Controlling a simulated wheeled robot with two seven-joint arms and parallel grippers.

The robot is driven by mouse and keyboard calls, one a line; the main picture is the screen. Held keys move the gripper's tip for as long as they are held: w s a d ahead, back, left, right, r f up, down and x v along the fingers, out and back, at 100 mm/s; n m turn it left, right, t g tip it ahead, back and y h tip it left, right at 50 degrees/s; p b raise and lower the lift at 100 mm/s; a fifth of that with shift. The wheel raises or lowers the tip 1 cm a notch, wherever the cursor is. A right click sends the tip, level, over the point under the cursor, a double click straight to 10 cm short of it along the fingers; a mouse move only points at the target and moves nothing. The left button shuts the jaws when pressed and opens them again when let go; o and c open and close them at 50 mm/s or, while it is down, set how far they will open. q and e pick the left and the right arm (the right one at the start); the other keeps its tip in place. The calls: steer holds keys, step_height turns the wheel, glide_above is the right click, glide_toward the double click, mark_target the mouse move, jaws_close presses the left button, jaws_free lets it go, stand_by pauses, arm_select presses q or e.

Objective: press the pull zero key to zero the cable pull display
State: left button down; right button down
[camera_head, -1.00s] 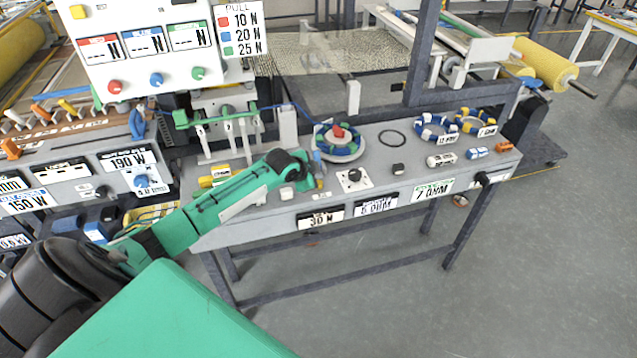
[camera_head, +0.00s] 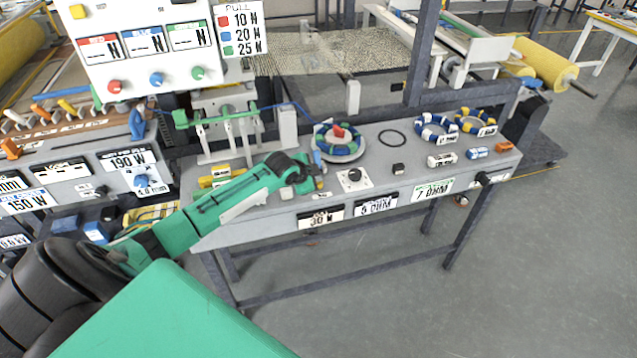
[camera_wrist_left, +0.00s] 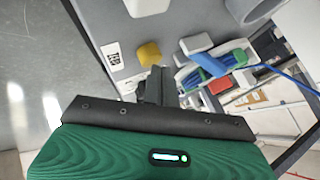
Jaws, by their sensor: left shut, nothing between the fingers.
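A small yellow key (camera_wrist_left: 149,53) shows in the left wrist view, beside a white label (camera_wrist_left: 110,55) too small to read. In the head view the key (camera_head: 320,183) is a small yellowish spot at the console's front edge, partly hidden by my left gripper. My left gripper (camera_head: 303,177) is shut and empty, low over the console. In the left wrist view its dark fingertips (camera_wrist_left: 157,72) are close to the key; I cannot tell whether they touch. A console display (camera_head: 320,217) appears to read 30 N. My right gripper is out of view.
A white plate with a black knob (camera_head: 354,180) stands right of the key. Behind is a blue, green and white coil (camera_head: 340,144) with a red piece. A blue-grey lever (camera_wrist_left: 196,44) is close to the fingers. The console's (camera_head: 425,165) right part holds rings and small blocks.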

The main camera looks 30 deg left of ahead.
arm_select(q)
steer(key=shift+f, duration=0.45)
stand_by(0.5)
steer(key=shift+r+p, duration=0.8)
steer(key=shift+r, duration=0.15)
step_height(320, 180, up, 5)
steer(key=p, duration=0.4)
steer(key=shift+r+p, duration=0.1)
steer(key=shift+p, duration=0.25)
